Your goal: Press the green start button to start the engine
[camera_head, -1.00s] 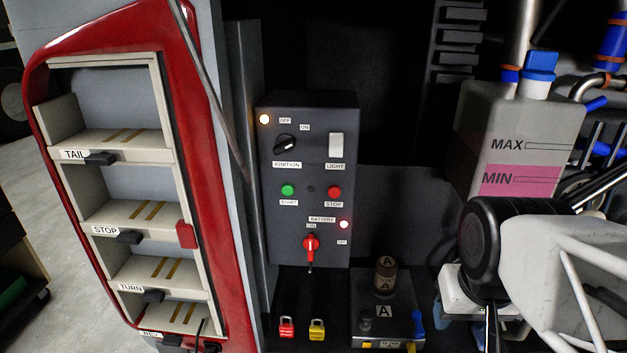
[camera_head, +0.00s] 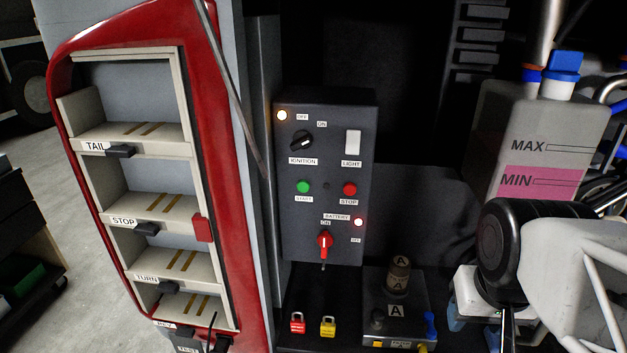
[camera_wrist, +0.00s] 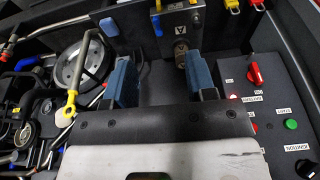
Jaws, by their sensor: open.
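The green start button (camera_head: 303,187) is on a dark upright control panel (camera_head: 290,235), above its START label and left of the red stop button (camera_head: 349,189). It also shows in the wrist view (camera_wrist: 290,124), at the right side. My gripper (camera_wrist: 162,78) is open, its two blue fingers apart with nothing held between them. It is apart from the button, which lies to the right of both fingers in the wrist view. In the head view my arm is at the right, and its fingers are mostly hidden.
The panel also bears a black ignition knob (camera_head: 302,140), a white light switch (camera_head: 352,142) and a red battery switch (camera_head: 324,243). Amber and red lamps are lit. Red and yellow padlocks (camera_head: 328,327) and a box marked A (camera_head: 395,325) sit below. A red-framed rack (camera_head: 240,290) stands left.

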